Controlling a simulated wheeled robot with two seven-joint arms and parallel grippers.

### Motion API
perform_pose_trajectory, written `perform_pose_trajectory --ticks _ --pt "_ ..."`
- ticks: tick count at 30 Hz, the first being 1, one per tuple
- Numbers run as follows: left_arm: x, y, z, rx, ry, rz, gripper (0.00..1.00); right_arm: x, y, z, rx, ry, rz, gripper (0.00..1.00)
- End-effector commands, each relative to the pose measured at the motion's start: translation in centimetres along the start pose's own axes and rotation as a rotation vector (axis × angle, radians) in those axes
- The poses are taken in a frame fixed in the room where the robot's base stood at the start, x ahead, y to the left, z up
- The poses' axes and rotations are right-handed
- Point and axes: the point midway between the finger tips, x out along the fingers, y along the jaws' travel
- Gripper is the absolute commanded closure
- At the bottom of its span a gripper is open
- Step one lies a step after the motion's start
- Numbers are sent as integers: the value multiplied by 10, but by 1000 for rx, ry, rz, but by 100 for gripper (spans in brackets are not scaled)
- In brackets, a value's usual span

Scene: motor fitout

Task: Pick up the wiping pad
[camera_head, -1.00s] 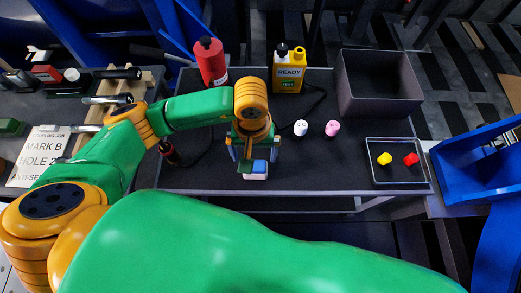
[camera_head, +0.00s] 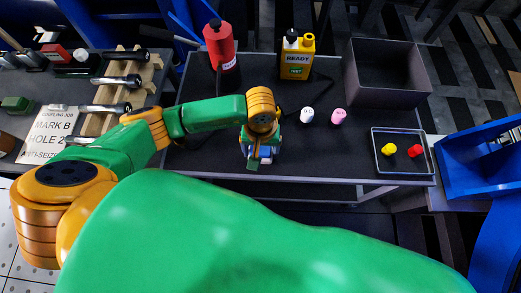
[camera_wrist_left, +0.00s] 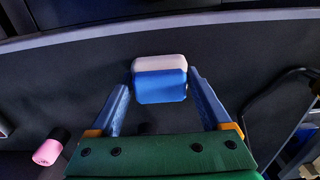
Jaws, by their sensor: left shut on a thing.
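The wiping pad (camera_wrist_left: 160,85) is a small rounded block, blue with a whitish layer. In the left wrist view it sits between the tips of my left gripper (camera_wrist_left: 162,88), one blue-grey finger on each side. In the head view my left gripper (camera_head: 258,155) is at the front edge of the dark table, shut on the pad. The gripper and wrist mostly hide the pad there. I cannot tell whether the pad still touches the tabletop. My right gripper is not in view.
On the dark table (camera_head: 200,125) stand a red bottle (camera_head: 220,48), a yellow container (camera_head: 297,62), white (camera_head: 307,115) and pink (camera_head: 338,116) small cylinders, and an open grey bin (camera_head: 385,92). A clear tray (camera_head: 403,172) holds yellow and red pieces. A rack (camera_head: 118,85) stands left.

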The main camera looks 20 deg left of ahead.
Motion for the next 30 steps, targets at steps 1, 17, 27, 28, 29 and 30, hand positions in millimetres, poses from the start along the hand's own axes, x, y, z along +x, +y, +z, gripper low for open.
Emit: perform_pose_trajectory --ticks 1,17,27,28,29,30 --pt "-1 0 0 0 0 0 73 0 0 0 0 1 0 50" --pt "-97 -72 8 -5 7 -6 73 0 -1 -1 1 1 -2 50" --pt "-127 -135 18 -2 1 -2 73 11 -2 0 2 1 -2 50" --pt "-128 -137 18 -1 1 -1 73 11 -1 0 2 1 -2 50" --pt "-129 -138 18 -1 1 -1 73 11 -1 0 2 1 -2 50" --pt "-130 -139 19 0 1 -1 73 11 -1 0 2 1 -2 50"
